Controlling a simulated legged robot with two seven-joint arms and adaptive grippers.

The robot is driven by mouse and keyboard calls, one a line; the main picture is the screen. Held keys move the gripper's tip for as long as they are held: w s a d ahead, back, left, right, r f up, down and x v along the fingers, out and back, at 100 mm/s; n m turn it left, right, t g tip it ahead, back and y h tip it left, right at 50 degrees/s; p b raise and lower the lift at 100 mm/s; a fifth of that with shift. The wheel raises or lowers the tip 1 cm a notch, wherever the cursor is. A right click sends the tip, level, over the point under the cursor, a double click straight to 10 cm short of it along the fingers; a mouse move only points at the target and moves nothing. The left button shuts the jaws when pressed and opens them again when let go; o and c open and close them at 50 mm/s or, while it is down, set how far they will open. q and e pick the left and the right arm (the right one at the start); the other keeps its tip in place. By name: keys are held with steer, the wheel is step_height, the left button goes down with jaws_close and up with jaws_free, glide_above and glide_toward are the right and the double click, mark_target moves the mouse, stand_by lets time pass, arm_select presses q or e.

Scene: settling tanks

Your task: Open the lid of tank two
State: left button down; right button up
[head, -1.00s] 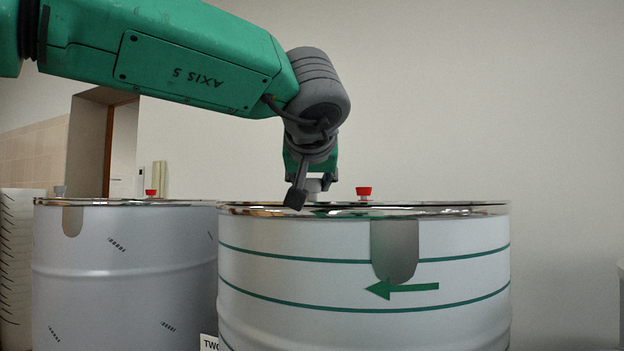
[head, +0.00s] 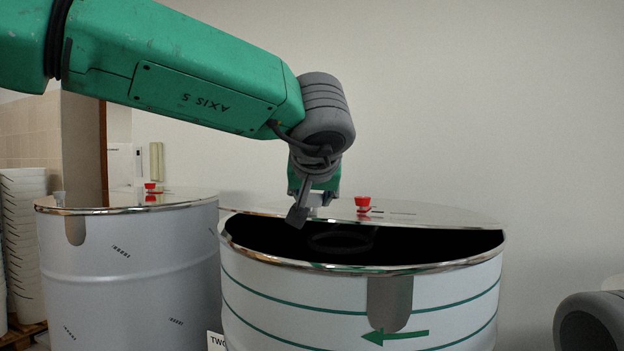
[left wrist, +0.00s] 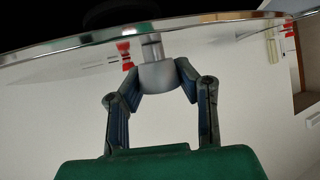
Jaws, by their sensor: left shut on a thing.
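Tank two (head: 290,295) is the white drum with green stripes, a green arrow and a grey plate on its front. Its shiny lid (head: 440,214) covers the back part of the opening. A dark gap (head: 430,245) shows between the lid's front edge and the front rim. I cannot tell whether the lid is slid or tilted. My left gripper (head: 314,198) is over the lid. In the left wrist view its fingers are shut on the grey lid knob (left wrist: 157,78) close to the lid's edge. My right gripper is out of view.
A sign (head: 215,341) reading "TWO" is partly cut off at the bottom. A red knob (head: 363,203) stands on the lid. Another grey drum (head: 130,270) with its lid on stands at left. White stacked containers (head: 25,235) are at far left. Open wall lies behind.

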arm_select(q)
steer(key=r+p, duration=0.1)
steer(key=p, duration=0.1)
steer(key=w+r+p, duration=0.1)
steer(key=r+p, duration=0.1)
steer(key=p, duration=0.1)
steer(key=shift+d+r+g, duration=0.15)
steer(key=shift+r+g, duration=0.1)
steer(key=shift+g, duration=0.15)
steer(key=shift+w+d+r+g+y+p, duration=0.1)
steer(key=shift+w+r+g+y+p, duration=0.15)
steer(key=shift+r, duration=0.25)
steer(key=shift+w+d+r+g+y+p, duration=0.15)
steer(key=shift+w+r+p, duration=0.15)
steer(key=shift+r, duration=0.2)
steer(key=shift+w+r, duration=0.25)
steer(key=shift+r, duration=0.05)
steer(key=shift+w+d+r+m+g, duration=0.15)
steer(key=shift+w+r+g, duration=0.15)
steer(key=shift+r, duration=0.25)
steer(key=shift+w+d+r+m+g, duration=0.1)
steer(key=shift+w+r+g, duration=0.2)
steer(key=shift+r, duration=0.2)
steer(key=shift+w+d+r+m+g, duration=0.15)
steer(key=shift+w+r+g, duration=0.15)
steer(key=shift+r, duration=0.25)
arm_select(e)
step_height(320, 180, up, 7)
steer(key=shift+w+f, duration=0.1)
